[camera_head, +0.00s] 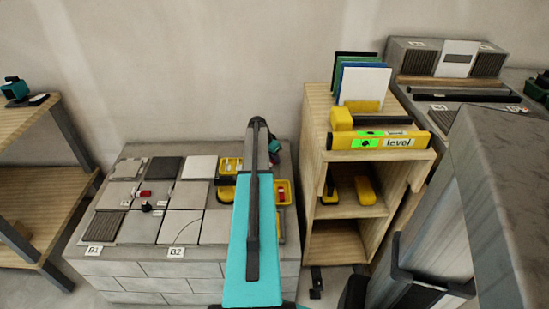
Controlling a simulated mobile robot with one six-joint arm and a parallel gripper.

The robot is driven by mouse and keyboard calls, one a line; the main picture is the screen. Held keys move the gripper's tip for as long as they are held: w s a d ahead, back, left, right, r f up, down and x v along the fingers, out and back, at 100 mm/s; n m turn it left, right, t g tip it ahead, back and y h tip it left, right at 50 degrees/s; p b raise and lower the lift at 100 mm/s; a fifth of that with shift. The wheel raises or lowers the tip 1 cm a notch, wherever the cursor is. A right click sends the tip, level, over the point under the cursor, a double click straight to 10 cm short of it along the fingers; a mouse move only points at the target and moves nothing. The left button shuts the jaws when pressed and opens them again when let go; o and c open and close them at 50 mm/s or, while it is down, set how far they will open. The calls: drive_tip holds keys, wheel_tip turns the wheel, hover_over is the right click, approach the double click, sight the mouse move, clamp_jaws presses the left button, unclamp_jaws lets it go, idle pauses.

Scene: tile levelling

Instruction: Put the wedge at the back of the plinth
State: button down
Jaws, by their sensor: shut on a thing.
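The brick-sided block with a grey top (120,252), which looks like the plinth, stands left of centre against the wall. Square tiles in several finishes lie in rows on its top. A small red piece (145,192) and a small black piece (148,207) lie on the tiles; I cannot tell whether either is a wedge. My teal and black arm reaches over the right part of the block. My gripper (274,149) is at its far end, near the back right of the block, mostly hidden by the arm. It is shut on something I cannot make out.
Yellow trays (284,192) with small parts sit beside my arm on the block. Right of it, a wooden shelf unit (313,130) carries a yellow level (388,140) and upright coloured sheets (362,84). A wooden rack (45,185) stands left. A grey counter (405,55) stands back right.

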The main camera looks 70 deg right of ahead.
drive_tip(key=shift+f, duration=0.1)
drive_tip(key=c, duration=1.7)
unclamp_jaws()
drive_tip(key=shift+o, duration=0.2)
drive_tip(key=v, duration=1.2)
drive_tip(key=shift+p, duration=0.4)
drive_tip(key=shift+a, duration=0.1)
drive_tip(key=shift+r, duration=0.25)
